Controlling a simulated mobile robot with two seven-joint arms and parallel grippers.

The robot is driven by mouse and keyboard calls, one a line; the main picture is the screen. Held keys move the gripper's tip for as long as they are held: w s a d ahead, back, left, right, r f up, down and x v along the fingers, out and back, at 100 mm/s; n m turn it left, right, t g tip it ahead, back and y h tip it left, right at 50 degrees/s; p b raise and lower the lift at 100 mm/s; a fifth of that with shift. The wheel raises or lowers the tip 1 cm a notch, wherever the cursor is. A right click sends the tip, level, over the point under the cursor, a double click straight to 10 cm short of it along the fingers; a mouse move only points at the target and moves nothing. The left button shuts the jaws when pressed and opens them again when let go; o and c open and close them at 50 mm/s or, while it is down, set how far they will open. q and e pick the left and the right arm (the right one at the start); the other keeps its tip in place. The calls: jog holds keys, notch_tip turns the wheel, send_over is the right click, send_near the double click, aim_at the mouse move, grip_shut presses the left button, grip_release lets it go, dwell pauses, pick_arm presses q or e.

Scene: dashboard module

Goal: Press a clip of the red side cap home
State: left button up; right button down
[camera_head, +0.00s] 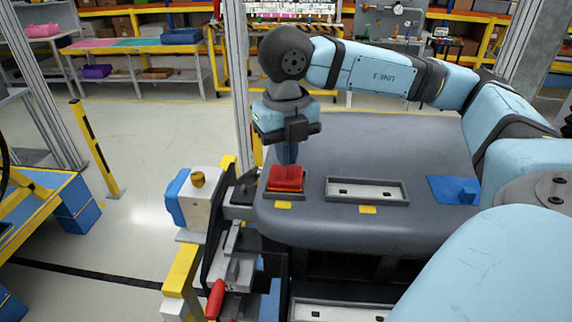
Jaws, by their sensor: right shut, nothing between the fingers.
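The red side cap (286,179) sits at the left end of the grey dashboard module (330,228), above a small yellow tag. My right gripper (288,160) points straight down over the cap, with its fingers shut and empty. The fingertips are at the cap's back edge; I cannot tell whether they touch it. The cap's clips are too small to make out. My left gripper is not in view.
A fixture with a red handle (215,299) stands at the front left. The module's back top is clear.

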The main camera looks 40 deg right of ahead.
aim_at(286, 173)
jog(key=shift+f+b, duration=1.35)
jog(key=shift+f, duration=0.05)
dwell(1.4)
jog(key=shift+f+b, duration=0.15)
jog(key=shift+b, duration=0.25)
dwell(1.5)
dwell(0.5)
jog(key=shift+r+p, duration=0.6)
jog(key=shift+r, duration=0.2)
jog(key=shift+r+p, duration=2.05)
jog(key=shift+r, duration=1.25)
